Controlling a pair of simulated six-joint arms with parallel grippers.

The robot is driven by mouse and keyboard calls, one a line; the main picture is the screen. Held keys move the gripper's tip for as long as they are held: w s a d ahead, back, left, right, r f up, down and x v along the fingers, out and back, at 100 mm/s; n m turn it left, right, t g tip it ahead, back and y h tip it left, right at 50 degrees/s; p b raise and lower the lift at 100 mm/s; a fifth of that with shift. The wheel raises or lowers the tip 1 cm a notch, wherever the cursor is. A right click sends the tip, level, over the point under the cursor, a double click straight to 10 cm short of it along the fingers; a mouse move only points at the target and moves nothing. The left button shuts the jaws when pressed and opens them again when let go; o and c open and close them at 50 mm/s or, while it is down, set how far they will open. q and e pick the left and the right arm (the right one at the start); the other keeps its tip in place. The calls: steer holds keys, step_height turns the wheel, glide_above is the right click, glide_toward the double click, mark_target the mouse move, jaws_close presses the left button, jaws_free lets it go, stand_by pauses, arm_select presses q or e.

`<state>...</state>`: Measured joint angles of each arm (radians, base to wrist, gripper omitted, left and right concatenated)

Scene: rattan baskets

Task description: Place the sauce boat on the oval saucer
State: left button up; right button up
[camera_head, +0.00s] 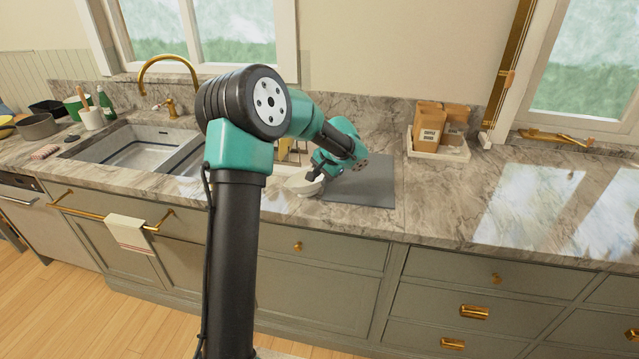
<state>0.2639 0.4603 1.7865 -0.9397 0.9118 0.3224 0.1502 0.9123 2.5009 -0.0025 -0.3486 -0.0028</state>
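A white dish (303,187) shows at the left edge of the grey mat on the counter, partly hidden by my arm. It is too small and covered to tell whether it is the sauce boat, the oval saucer or both together. My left gripper (314,177) points down at the right side of this white dish, touching it or just above it. Its fingers are too small to tell whether they are open or closed on it. My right gripper is not in view.
A dark grey mat (362,190) lies on the marble counter. A white tray with brown packages (438,128) stands behind it to the right. A double sink (140,150) is at the left, with a gold faucet (168,65). The counter (510,195) at the right is clear.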

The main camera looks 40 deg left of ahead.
arm_select(q)
steer(key=v, duration=0.8)
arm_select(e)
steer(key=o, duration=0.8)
